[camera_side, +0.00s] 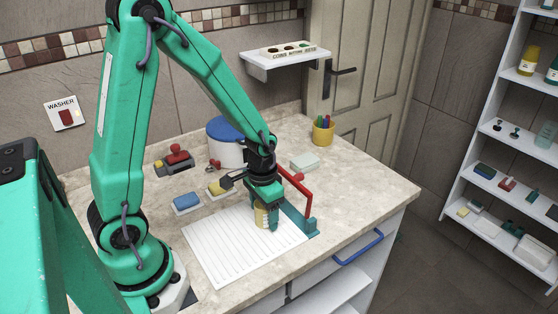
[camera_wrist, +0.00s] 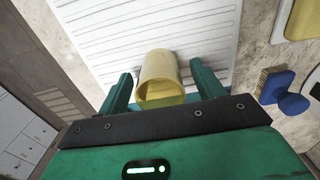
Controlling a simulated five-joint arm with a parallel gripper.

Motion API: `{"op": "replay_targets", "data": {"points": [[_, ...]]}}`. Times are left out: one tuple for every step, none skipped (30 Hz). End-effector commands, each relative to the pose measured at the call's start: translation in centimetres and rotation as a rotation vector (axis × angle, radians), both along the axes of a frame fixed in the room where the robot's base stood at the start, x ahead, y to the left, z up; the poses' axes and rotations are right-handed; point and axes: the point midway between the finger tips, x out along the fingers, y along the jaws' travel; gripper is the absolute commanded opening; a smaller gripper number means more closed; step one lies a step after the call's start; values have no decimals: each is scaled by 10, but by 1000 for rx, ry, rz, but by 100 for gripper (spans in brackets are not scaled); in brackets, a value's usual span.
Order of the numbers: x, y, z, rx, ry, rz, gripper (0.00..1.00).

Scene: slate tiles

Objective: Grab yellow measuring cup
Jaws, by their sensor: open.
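The yellow measuring cup (camera_side: 261,215) is a pale yellow cylinder on the white ribbed mat (camera_side: 225,247), near the mat's right side. In the wrist view the cup (camera_wrist: 160,80) shows its round open rim towards me. My gripper (camera_side: 267,222) is open and low over the mat at the cup. In the wrist view the two teal fingers (camera_wrist: 162,88) stand on either side of the cup, with a gap on each side. In the side view a finger partly hides the cup.
A teal and red stand (camera_side: 300,215) is close right of my gripper. Behind are a white canister with a blue lid (camera_side: 226,150), a blue sponge in a dish (camera_side: 187,201) and a yellow pen cup (camera_side: 323,131). The mat's left part is clear.

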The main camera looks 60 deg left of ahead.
Motion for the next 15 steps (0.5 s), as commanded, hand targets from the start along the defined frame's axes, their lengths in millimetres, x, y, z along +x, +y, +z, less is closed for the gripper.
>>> {"op": "replay_targets", "data": {"points": [[0,0,0,0,0,0,67],[0,0,0,0,0,0,67],[0,0,0,0,0,0,67],[0,0,0,0,0,0,67],[0,0,0,0,0,0,67],[0,0,0,0,0,0,67],[0,0,0,0,0,0,67],[0,0,0,0,0,0,67],[0,0,0,0,0,0,67],[0,0,0,0,0,0,67],[0,0,0,0,0,0,63],[0,0,0,0,0,0,55],[0,0,0,0,0,0,50],[0,0,0,0,0,0,44],[0,0,0,0,0,0,36]]}}
